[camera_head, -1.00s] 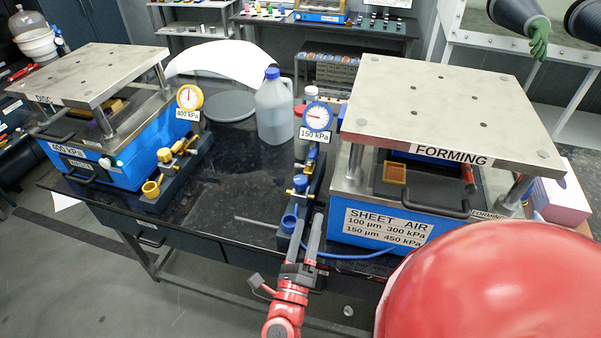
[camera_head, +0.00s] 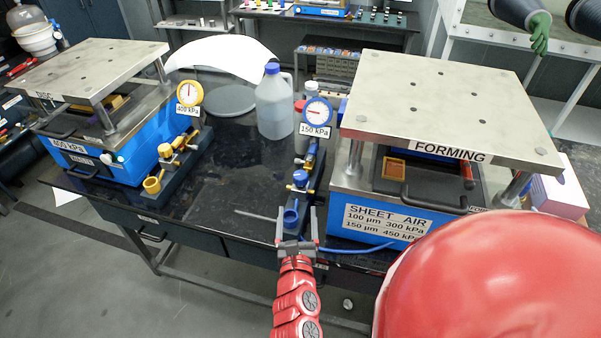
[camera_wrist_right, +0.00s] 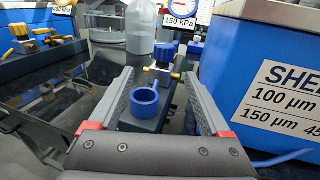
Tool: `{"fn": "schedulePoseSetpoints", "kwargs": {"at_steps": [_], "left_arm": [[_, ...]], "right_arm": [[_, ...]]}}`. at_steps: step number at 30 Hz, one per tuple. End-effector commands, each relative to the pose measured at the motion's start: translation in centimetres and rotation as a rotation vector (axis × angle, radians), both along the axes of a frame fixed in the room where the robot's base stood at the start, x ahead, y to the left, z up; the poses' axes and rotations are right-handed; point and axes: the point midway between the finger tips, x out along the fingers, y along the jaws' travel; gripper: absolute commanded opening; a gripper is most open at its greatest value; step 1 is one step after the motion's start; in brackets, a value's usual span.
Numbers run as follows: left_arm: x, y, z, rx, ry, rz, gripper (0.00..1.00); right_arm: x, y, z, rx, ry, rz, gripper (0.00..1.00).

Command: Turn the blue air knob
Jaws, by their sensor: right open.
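The blue air fittings stand on a dark base in front of the dial that reads 150 kPa. A blue knob (camera_head: 300,179) sits on brass fittings, and it also shows in the right wrist view (camera_wrist_right: 165,51). Nearer to me is a blue ring-shaped cup (camera_head: 291,217), seen in the wrist view (camera_wrist_right: 145,102) between my fingers. My right gripper (camera_head: 297,222) is open and empty, its two fingers spread on either side of the cup's line, pointing toward the knob. Whether a finger touches the cup I cannot tell. My left gripper is not in view.
The blue-rimmed gauge (camera_head: 317,113) rises behind the knob. The forming press (camera_head: 445,110) stands close on the right, with a blue hose (camera_head: 350,250) along its front. A grey rod (camera_head: 255,215) lies to the left. The black table (camera_head: 225,185) between the two presses is mostly clear.

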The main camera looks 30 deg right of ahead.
Motion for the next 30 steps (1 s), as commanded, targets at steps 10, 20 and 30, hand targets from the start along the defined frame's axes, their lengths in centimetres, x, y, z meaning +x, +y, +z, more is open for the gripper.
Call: {"fn": "schedulePoseSetpoints", "kwargs": {"at_steps": [10, 20, 30], "left_arm": [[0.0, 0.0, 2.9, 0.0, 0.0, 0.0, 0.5], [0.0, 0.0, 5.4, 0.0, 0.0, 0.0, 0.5], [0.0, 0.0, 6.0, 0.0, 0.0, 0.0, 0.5]], "right_arm": [[1.8, -1.9, 1.4, -0.007, -0.026, -0.022, 0.81], [5.1, -4.1, 1.2, -0.009, -0.024, -0.017, 0.81], [9.7, -7.3, 0.6, -0.006, -0.023, -0.017, 0.81]]}}
